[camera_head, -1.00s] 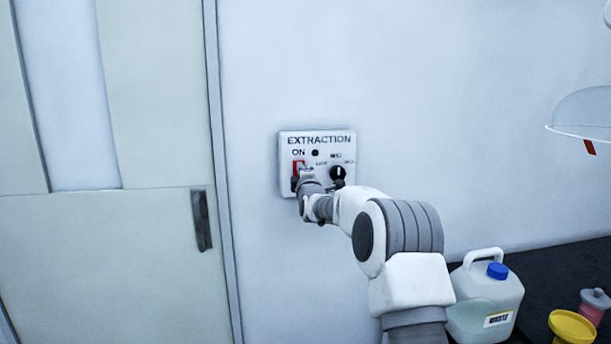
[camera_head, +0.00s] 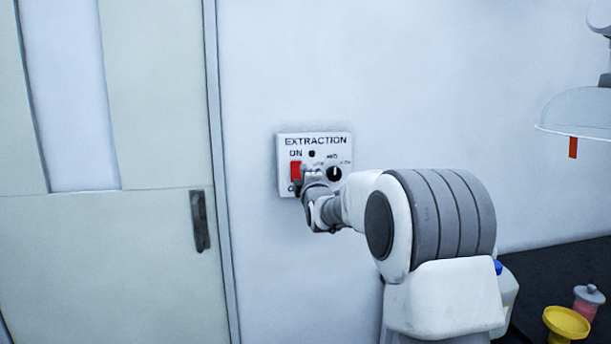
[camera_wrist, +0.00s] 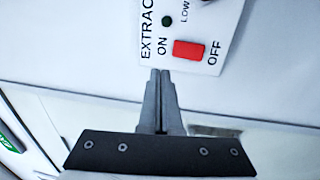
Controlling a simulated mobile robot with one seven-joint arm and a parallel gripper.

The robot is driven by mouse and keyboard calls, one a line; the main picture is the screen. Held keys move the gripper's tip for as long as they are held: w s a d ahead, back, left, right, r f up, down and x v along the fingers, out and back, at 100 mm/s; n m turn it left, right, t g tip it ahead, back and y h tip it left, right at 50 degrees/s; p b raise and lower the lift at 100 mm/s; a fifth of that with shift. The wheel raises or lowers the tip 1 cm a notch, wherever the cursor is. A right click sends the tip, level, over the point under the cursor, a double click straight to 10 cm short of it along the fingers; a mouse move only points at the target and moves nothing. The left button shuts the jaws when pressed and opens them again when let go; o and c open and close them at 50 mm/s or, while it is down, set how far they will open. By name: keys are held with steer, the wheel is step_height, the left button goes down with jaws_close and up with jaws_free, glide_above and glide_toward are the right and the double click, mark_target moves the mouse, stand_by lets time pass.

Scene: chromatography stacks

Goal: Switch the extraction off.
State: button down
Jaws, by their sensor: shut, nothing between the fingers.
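The white EXTRACTION panel (camera_head: 284,145) is on the wall, with a red rocker switch (camera_head: 296,171) between the ON and OFF labels. The switch shows plainly in the wrist view (camera_wrist: 188,50), but I cannot tell which side is pressed in. A small round lamp (camera_head: 312,154) looks dark; in the wrist view it is dark green (camera_wrist: 167,21). My gripper (camera_wrist: 161,73) is shut and empty, its tips just off the panel's edge near ON in that view. In the head view my wrist partly covers the panel's lower edge.
A black speed knob (camera_head: 334,174) sits right of the switch. A door (camera_head: 150,250) with a dark handle (camera_head: 200,221) is to the left. A hanging hood (camera_head: 580,110) is at the upper right. A yellow funnel-like item (camera_head: 566,323) stands on the dark bench (camera_head: 560,270), lower right.

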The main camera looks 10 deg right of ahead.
steer(key=shift+s+r, duration=0.15)
steer(key=shift+s, duration=0.75)
steer(key=s+a+m+g+p, duration=0.1)
steer(key=s+m+g+p, duration=0.4)
steer(key=s, duration=1.5)
steer(key=s+f+m+g, duration=0.3)
steer(key=s+m, duration=0.1)
steer(key=s, duration=0.5)
steer(key=s+f+m+g, duration=0.2)
steer(key=s+m+g, duration=0.1)
steer(key=s, duration=0.7)
steer(key=s+f+m+g, duration=0.2)
steer(key=s+m, duration=0.4)
steer(key=s, duration=0.4)
steer(key=shift+f+g+p, duration=0.35)
steer(key=shift+f+g, duration=0.05)
steer(key=shift+f, duration=0.45)
steer(key=shift+a, duration=0.1)
